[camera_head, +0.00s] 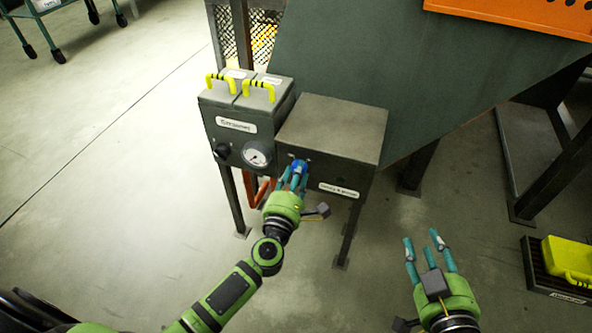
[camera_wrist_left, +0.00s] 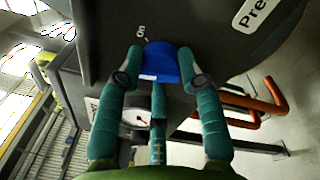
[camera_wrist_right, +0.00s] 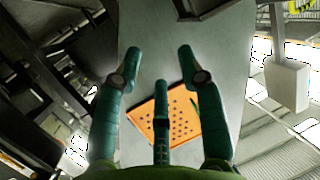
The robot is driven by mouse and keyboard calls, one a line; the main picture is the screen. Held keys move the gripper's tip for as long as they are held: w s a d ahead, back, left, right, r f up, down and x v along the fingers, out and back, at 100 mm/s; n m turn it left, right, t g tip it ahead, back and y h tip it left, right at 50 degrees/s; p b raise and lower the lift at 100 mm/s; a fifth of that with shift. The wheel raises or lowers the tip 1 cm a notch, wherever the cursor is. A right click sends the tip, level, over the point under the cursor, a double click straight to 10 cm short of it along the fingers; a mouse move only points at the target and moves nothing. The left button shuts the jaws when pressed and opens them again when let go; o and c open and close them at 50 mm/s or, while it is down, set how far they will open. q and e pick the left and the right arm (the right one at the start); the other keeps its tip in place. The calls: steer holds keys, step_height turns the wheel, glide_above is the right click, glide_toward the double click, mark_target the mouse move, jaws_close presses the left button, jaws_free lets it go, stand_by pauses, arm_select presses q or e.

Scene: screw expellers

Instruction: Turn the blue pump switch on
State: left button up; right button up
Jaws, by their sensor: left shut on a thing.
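The blue pump switch (camera_head: 299,167) is on the front of a grey box (camera_head: 335,126) in the head view. In the left wrist view the blue switch (camera_wrist_left: 162,62) sits between the fingertips. My left gripper (camera_head: 293,178) is at the box front with its fingers around the switch, shut on it; the fingers also show in the left wrist view (camera_wrist_left: 160,72). Part of the switch is hidden behind the fingers. My right gripper (camera_head: 424,246) is open and empty, away from the box at the lower right.
Left of the grey box is a second box (camera_head: 236,125) with a gauge (camera_head: 257,155), a black knob (camera_head: 222,151) and two yellow-black handles. Orange pipes (camera_wrist_left: 262,104) run below. A yellow case (camera_head: 568,256) sits in a dark tray at the right.

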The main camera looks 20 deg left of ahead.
arm_select(q)
steer(key=m+p, duration=0.1)
steer(key=m, duration=0.3)
steer(key=m+h+p, duration=0.1)
steer(key=m+p, duration=0.1)
steer(key=m, duration=0.3)
steer(key=shift+d+r, duration=0.15)
steer(key=shift+r, duration=0.05)
steer(key=shift+f+m+t+p, duration=0.1)
steer(key=shift+m+t+p, duration=0.25)
steer(key=shift+m, duration=0.65)
arm_select(e)
steer(key=s+d+f+g+h, duration=0.1)
steer(key=s+d+f+g, duration=0.2)
steer(key=s+f+g, duration=0.2)
steer(key=s+d+f+m+g+h, duration=0.1)
steer(key=s+d+f+g+h, duration=0.1)
steer(key=s+f+g, duration=0.4)
steer(key=shift+s+d+f, duration=0.9)
steer(key=shift+s+f, duration=0.3)
steer(key=shift+f, duration=0.6)
arm_select(q)
steer(key=o, duration=1.2)
steer(key=shift+f, duration=0.1)
steer(key=shift+c, duration=0.2)
arm_select(e)
steer(key=shift+d, duration=0.1)
